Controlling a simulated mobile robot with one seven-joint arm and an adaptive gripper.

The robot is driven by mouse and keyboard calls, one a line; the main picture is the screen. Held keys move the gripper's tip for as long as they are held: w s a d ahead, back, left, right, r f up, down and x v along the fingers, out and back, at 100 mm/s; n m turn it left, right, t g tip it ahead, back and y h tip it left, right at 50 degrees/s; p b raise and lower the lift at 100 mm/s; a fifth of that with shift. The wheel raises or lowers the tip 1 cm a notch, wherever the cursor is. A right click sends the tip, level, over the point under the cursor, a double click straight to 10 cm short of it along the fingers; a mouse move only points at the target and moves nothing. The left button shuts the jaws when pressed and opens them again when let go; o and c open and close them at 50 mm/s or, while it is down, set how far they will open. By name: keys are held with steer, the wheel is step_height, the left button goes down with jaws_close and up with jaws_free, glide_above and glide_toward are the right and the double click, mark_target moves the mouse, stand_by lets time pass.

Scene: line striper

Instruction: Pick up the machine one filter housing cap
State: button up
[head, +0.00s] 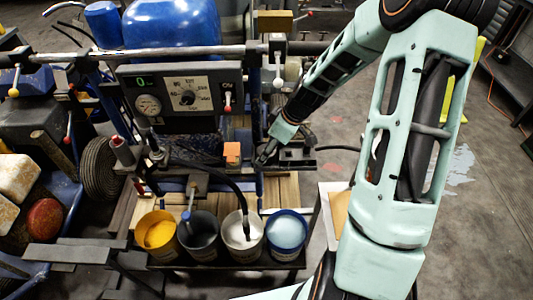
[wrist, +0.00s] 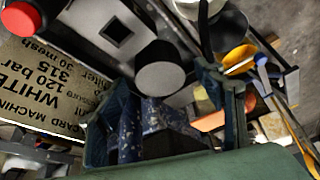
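A dark round cap with a grey flat top (wrist: 160,70) shows in the middle of the wrist view, beside a label plate. It looks like the filter housing cap, but I cannot confirm which machine it belongs to. My gripper (wrist: 168,100) reaches toward it, with its green fingers spread to left and right and no object clearly held. In the head view my gripper (head: 268,152) is low beside the machine, right of an orange block (head: 232,153). The cap cannot be made out there.
A label plate (wrist: 38,82) and a red-topped part (wrist: 22,18) are at left in the wrist view. Several paint buckets (head: 286,232) stand in front of the machine. A control box (head: 182,95) and a long rail (head: 190,52) are above my gripper.

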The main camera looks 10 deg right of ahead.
steer(key=c, duration=1.1)
steer(key=shift+a+r, duration=0.1)
steer(key=shift+r, duration=0.15)
